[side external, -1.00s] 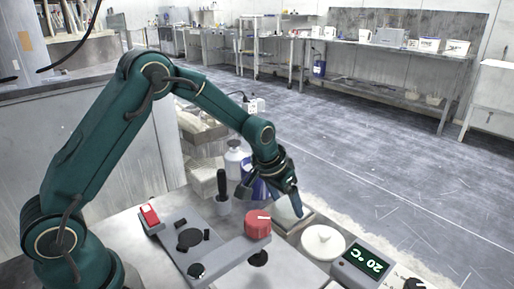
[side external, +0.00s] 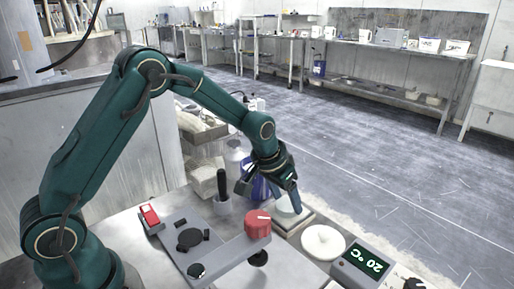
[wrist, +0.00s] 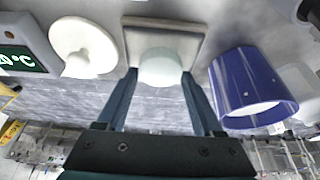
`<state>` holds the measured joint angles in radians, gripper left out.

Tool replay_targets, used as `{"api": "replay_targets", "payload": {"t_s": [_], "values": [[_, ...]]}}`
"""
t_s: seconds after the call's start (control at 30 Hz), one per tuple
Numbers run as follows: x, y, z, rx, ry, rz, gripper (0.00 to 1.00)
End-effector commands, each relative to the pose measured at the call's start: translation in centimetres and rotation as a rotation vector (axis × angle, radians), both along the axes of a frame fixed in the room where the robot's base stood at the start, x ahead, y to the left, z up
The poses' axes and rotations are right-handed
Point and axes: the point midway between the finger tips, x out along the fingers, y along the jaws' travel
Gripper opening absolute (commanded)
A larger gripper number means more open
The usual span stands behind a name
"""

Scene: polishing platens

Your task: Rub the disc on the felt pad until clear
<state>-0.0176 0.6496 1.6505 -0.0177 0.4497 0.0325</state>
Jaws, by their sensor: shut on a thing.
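My gripper (wrist: 159,77) is shut on a pale, whitish-green round disc (wrist: 161,68), one finger on each side of it. In the side view the disc (side external: 285,206) shows partly behind my gripper (side external: 292,205), which points down. A square pad (wrist: 190,25) with a pale top and tan rim lies beneath the disc. The pad's edge also shows in the side view (side external: 306,221). The disc overlaps the pad in the wrist view; I cannot tell whether they touch.
A white round lid-like piece with a knob (side external: 323,242) sits right of the pad, beside a 20 °C display box (side external: 364,263). A blue cup (wrist: 250,88) stands close on the other side. A grey fixture with a red knob (side external: 258,224) is in front.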

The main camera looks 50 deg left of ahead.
Motion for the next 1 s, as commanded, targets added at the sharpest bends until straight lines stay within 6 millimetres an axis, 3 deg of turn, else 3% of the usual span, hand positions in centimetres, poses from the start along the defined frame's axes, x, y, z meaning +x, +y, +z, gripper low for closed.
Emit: {"api": "replay_targets", "payload": {"t_s": [0.5,0.87,1.0], "values": [[0.1,0.0,3.7,0.0,-0.005,0.0,0.0],[0.1,0.0,4.0,0.0,-0.003,0.0,0.0],[0.6,-0.1,4.9,-0.001,-0.007,0.0,0.0]]}}
